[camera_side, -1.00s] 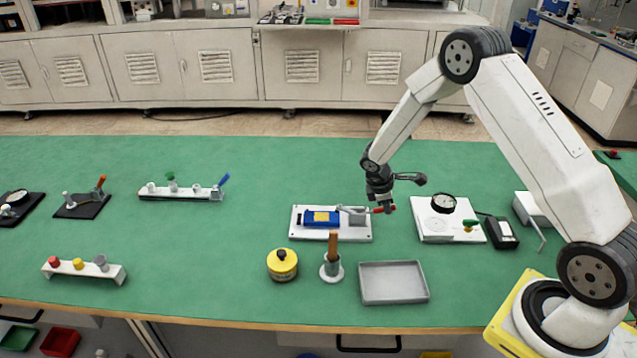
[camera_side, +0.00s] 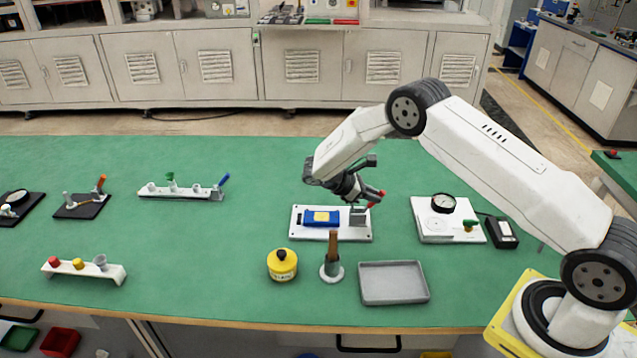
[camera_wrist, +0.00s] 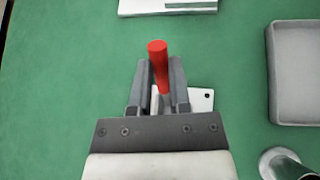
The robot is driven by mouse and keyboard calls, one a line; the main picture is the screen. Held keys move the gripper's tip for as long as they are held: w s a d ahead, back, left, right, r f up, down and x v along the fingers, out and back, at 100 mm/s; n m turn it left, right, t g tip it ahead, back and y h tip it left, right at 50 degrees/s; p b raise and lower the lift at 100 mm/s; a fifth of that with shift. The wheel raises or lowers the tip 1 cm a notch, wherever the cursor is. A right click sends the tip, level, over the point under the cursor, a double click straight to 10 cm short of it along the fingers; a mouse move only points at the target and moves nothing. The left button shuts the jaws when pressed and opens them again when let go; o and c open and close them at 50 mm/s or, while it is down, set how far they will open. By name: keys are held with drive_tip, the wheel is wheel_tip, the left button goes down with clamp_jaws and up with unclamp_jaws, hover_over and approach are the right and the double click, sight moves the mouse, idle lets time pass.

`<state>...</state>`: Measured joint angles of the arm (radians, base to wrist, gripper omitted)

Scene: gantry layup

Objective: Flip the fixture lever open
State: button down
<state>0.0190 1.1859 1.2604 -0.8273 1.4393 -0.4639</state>
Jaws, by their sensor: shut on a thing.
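The fixture is a white base plate (camera_side: 305,235) in the side view, bearing a blue block with a yellow label (camera_side: 321,218) and a grey clamp bracket (camera_side: 357,217) at its right end. The lever's red handle (camera_side: 378,193) stands raised above the bracket, tilted up. In the wrist view, the red handle (camera_wrist: 158,55) pokes out between the two dark fingers of my gripper (camera_wrist: 160,85). The fingers hide part of the lever; a corner of the plate (camera_wrist: 204,98) shows beside them.
A grey tray (camera_side: 393,290), a holder with a brown handle (camera_side: 332,265) and a yellow canister (camera_side: 282,265) stand in front. A white gauge panel (camera_side: 430,232) and a black box (camera_side: 501,233) are to the right. The green mat behind the fixture is clear.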

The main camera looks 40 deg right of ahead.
drive_tip(key=shift+w+a+r+h, duration=0.1)
drive_tip(key=shift+w+a+h, duration=0.1)
drive_tip(key=shift+h, duration=0.2)
drive_tip(key=c, duration=0.6)
unclamp_jaws()
drive_tip(key=v, duration=0.7)
drive_tip(key=shift+w+a+r, duration=0.15)
drive_tip(key=shift+w+a, duration=0.1)
drive_tip(key=shift+r, duration=0.1)
